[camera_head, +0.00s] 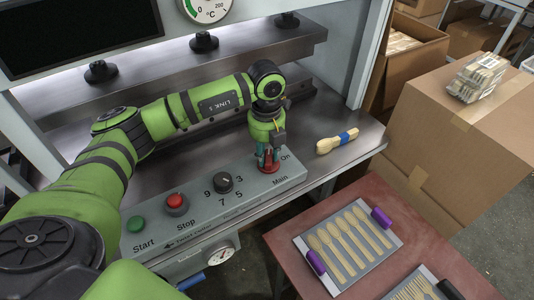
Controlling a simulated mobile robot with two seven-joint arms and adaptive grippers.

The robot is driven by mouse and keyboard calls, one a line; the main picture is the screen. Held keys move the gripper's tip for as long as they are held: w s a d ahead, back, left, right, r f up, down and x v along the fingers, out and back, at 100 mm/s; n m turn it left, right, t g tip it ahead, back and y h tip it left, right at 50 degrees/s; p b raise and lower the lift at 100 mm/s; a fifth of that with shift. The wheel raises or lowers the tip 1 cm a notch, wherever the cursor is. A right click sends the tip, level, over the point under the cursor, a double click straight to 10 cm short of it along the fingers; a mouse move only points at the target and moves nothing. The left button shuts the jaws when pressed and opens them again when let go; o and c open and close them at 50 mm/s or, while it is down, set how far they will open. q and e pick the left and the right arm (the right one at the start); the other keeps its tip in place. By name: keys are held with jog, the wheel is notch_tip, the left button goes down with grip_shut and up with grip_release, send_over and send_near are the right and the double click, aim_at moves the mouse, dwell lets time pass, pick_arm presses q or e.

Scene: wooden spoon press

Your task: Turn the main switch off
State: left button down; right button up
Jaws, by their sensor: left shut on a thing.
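The main switch (268,169) is a red rotary knob at the right end of the grey control panel (240,203). The label "On" is beside it at the upper right and "Main" is below it. My left gripper (268,158) points down onto the switch from above and is shut on it. The fingers cover most of the knob, so I cannot tell which way its handle points. My right gripper is not in view.
The panel also has a red stop button (176,204), a green start button (136,224) and a black dial (224,182). A spoon tray (299,243) rests on the red table (415,217).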

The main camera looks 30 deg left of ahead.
aim_at(266, 157)
pick_arm(q)
jog(key=n, duration=0.6)
jog(key=shift+s+n+b, duration=0.2)
jog(key=shift+n+b, duration=0.1)
jog(key=shift+b, duration=0.1)
dwell(0.3)
jog(key=c, duration=0.9)
grip_release()
jog(key=shift+c, duration=0.2)
notch_tip(266, 157, up, 12)
jog(key=shift+s, duration=0.1)
